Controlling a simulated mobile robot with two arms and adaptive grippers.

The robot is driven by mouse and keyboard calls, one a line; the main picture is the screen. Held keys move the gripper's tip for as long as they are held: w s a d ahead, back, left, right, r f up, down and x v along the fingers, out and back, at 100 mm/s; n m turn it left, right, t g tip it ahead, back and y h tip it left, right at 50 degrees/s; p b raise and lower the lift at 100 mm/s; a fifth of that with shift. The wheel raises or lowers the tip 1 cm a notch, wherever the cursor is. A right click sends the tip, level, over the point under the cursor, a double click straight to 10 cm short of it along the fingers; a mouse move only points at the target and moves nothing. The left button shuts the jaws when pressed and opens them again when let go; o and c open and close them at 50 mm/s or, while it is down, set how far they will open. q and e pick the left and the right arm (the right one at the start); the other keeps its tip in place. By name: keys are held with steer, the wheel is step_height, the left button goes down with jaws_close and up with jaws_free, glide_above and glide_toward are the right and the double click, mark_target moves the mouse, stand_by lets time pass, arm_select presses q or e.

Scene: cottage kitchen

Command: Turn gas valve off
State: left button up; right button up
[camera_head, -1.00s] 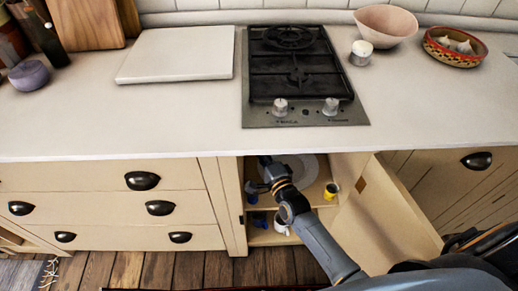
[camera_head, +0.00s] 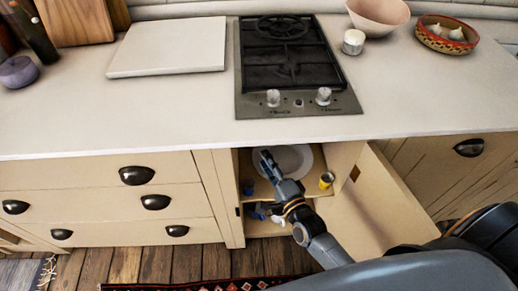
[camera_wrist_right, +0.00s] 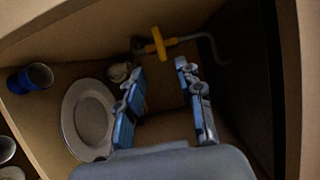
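The gas valve shows in the right wrist view as a yellow handle (camera_wrist_right: 158,43) on a pipe at the back of the dim cabinet. The handle lies across the pipe. My right gripper (camera_wrist_right: 160,80) is open and empty, its two blue-grey fingers pointing toward the valve, with the handle beyond the fingertips and apart from them. In the head view my right gripper (camera_head: 263,186) is inside the open cabinet under the hob; I cannot make out the valve there. My left gripper is not in view.
A plate (camera_wrist_right: 68,125) and a blue cup (camera_wrist_right: 36,76) are left of the fingers. A small pale item sits by the left fingertip. The open cabinet door (camera_head: 385,205) is right of my arm. The hob (camera_head: 290,60) is above.

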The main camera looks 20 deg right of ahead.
steer(key=s, duration=0.2)
steer(key=shift+s+d, duration=0.15)
steer(key=shift+s, duration=0.25)
steer(key=shift+f, duration=0.1)
steer(key=s+f+n+g+p, duration=0.1)
steer(key=s+f+n+g, duration=0.4)
steer(key=f, duration=0.8)
steer(key=s+f+n+g+p, duration=0.1)
steer(key=s+f+n+g, duration=0.4)
steer(key=f, duration=0.7)
steer(key=s+d+f+n+g, duration=0.1)
steer(key=s+f+n+g, duration=0.1)
steer(key=s, duration=0.7)
steer(key=s+d+f+n+g+h+p, duration=0.1)
steer(key=s+d+f+n+g, duration=0.1)
steer(key=s+f+n, duration=0.2)
steer(key=s+d+f+n+g+p, duration=0.1)
steer(key=s+f+n+g, duration=0.2)
steer(key=s+f, duration=0.5)
steer(key=s, duration=0.6)
steer(key=shift+s+d+f+h, duration=0.2)
steer(key=shift+s+f+h, duration=0.1)
steer(key=shift+h, duration=0.1)
steer(key=shift+s, duration=0.1)
